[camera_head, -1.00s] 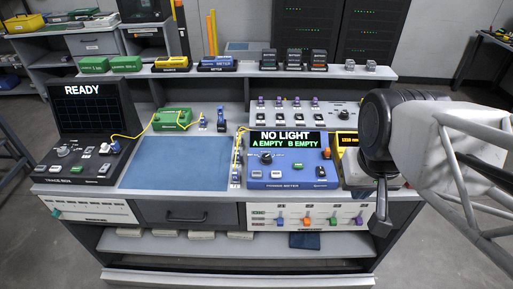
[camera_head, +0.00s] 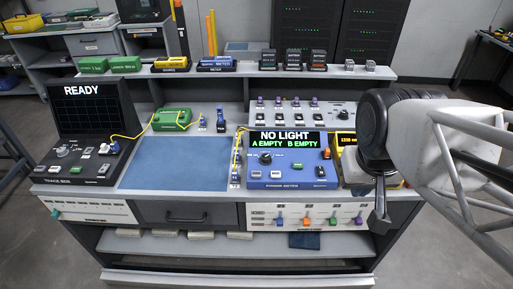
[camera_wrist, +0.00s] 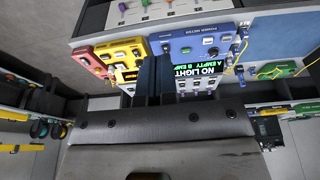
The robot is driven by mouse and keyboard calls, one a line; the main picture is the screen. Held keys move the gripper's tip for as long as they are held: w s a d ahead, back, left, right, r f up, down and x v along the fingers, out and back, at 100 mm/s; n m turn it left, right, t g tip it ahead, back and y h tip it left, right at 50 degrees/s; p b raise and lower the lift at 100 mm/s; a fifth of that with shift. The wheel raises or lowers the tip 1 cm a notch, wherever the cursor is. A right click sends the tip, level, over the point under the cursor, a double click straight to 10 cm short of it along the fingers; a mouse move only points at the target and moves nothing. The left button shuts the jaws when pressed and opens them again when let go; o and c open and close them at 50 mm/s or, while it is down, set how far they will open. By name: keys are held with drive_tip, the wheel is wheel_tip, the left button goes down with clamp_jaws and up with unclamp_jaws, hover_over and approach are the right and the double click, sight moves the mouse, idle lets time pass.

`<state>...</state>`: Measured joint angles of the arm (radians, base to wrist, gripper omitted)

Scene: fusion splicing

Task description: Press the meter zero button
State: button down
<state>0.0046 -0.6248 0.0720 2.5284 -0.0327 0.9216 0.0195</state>
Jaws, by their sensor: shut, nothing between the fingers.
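The blue power meter (camera_head: 290,181) stands at the right of the bench's work surface, its screen reading "NO LIGHT, A EMPTY B EMPTY". Its panel has a black knob (camera_head: 266,157), pale buttons (camera_head: 277,173), a green button (camera_head: 297,166), a dark switch and an orange part. The labels are too small to tell which button is zero. In the wrist view the meter (camera_wrist: 190,43) appears upside down beyond my fingers. My gripper (camera_head: 380,222) is shut and empty, pointing down to the right of the meter, apart from its buttons. My dark fingers (camera_wrist: 154,78) also show in the wrist view.
A yellow device (camera_head: 346,141) stands right of the meter, partly behind my gripper; a red unit (camera_wrist: 85,60) sits beside it. A yellow cable and blue connectors lie along the meter's left edge. The blue mat (camera_head: 180,165) is clear. A switch panel (camera_head: 300,118) stands behind.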

drive_tip(key=w+f+n+t+h, duration=0.2)
drive_tip(key=w+n+t, duration=0.1)
drive_tip(key=w, duration=0.8)
drive_tip(key=n+t+y, duration=0.1)
drive_tip(key=n+y, duration=0.7)
drive_tip(key=n, duration=0.6)
hover_over(256, 174)
wheel_tip(256, 174, down, 13)
drive_tip(key=shift+f, duration=0.1)
drive_tip(key=shift+f, duration=4.3)
